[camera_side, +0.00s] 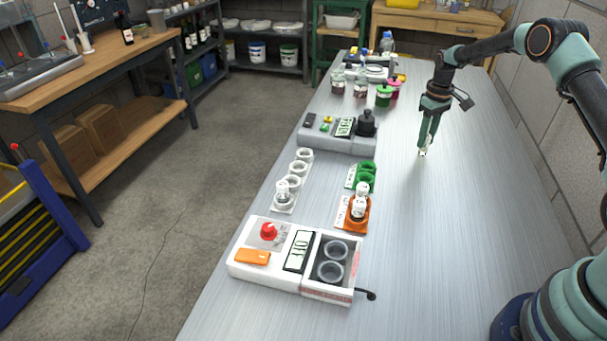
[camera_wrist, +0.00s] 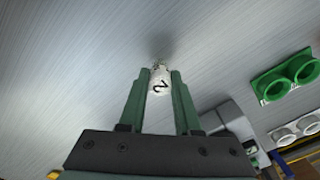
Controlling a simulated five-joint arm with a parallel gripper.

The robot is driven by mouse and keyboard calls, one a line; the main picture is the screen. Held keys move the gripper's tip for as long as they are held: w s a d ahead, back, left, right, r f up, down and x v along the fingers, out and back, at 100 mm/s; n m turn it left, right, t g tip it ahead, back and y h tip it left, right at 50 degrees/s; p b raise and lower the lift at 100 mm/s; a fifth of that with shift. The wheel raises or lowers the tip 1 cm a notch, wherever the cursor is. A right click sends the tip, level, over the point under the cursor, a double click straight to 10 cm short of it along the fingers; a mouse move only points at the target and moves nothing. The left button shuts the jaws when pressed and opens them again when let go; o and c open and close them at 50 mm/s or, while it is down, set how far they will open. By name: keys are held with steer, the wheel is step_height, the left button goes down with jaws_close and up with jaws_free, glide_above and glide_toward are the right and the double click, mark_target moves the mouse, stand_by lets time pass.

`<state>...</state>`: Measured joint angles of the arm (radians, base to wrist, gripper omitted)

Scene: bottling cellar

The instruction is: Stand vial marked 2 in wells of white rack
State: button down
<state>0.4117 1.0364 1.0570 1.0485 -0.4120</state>
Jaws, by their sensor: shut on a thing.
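My gripper (camera_side: 424,148) is shut on the vial marked 2 (camera_wrist: 159,82), a small white-labelled vial held between the green fingers in the wrist view. In the side view the vial (camera_side: 422,153) shows small below the fingertips, on the right of the table. I cannot tell whether it touches the table. The white rack (camera_side: 281,206) stands to the left of my gripper, nearer the camera, with a row of wells; a vial (camera_side: 283,189) stands in its nearest well and the farther wells look empty. Part of the white rack (camera_wrist: 284,137) also shows at the right of the wrist view.
A grey device (camera_side: 340,137) stands behind, a white device (camera_side: 270,262) in front. The table's right side is clear.

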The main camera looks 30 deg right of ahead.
steer(key=shift+f, duration=0.15)
steer(key=c, duration=0.6)
jaws_free()
